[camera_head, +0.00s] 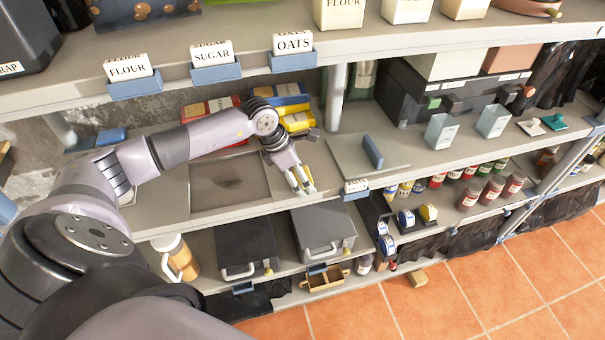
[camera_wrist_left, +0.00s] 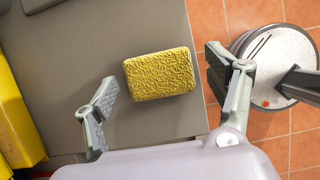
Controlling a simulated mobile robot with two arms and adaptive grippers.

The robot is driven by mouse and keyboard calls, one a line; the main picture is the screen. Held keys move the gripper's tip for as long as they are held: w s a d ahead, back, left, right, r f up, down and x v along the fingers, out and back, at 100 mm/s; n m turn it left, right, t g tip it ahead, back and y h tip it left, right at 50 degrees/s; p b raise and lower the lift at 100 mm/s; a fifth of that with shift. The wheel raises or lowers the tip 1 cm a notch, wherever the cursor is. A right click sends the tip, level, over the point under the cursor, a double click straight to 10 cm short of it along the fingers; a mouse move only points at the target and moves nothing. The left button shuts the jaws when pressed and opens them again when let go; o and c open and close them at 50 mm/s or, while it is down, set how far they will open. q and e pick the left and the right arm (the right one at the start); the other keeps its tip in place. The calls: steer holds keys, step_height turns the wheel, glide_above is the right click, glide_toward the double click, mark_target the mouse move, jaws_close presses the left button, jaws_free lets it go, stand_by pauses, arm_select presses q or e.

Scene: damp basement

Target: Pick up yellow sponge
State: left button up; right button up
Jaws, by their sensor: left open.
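A yellow sponge (camera_wrist_left: 160,75), rectangular and rough, lies on a grey shelf surface near its edge in the left wrist view. My left gripper (camera_wrist_left: 160,68) is open, with one finger left of the sponge and one right of it; a gap shows between the left finger and the sponge. In the head view my left gripper (camera_head: 302,184) reaches down over the front of the middle shelf. There the sponge is largely hidden by the fingers and I cannot make it out clearly. My right gripper is in neither view.
Yellow and blue boxes (camera_head: 297,121) stand behind the gripper. A grey board with an upright blue handle (camera_head: 372,151) lies to its right, and a recessed tray (camera_head: 230,206) to its left. The upper shelf (camera_head: 375,45) overhangs. Tiled floor (camera_head: 500,275) lies beyond the front edge.

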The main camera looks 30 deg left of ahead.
arm_select(q)
steer(key=shift+f, duration=0.15)
steer(key=shift+c, duration=0.2)
steer(key=c, duration=1.1)
steer(key=shift+w+r, duration=0.1)
steer(key=shift+r, duration=0.1)
